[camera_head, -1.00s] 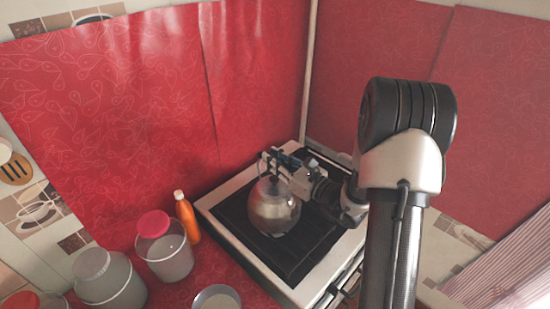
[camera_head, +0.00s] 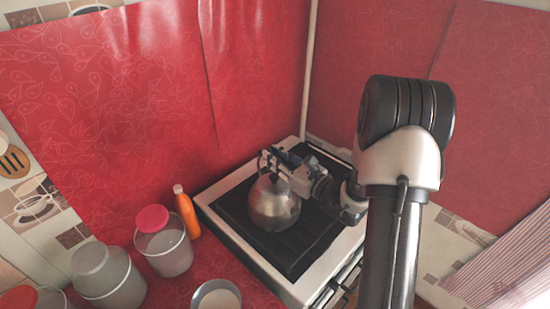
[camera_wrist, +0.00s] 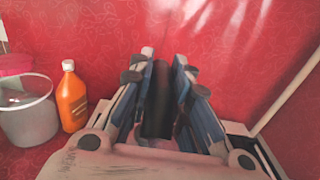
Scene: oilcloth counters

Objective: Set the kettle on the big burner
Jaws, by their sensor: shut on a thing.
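The round metal kettle (camera_head: 274,205) is over the black top of the white-framed stove (camera_head: 232,228). I cannot tell whether its base touches the stove. My gripper (camera_head: 268,162) is at the kettle's top, shut on its handle. In the wrist view, a dark bar, apparently the handle (camera_wrist: 158,105), lies between the fingers of my gripper (camera_wrist: 160,72). The burners cannot be made out, and the kettle and arm cover part of the stove top.
An orange bottle (camera_head: 187,212) stands close to the stove's left edge. Red-covered walls (camera_head: 150,110) rise behind the stove.

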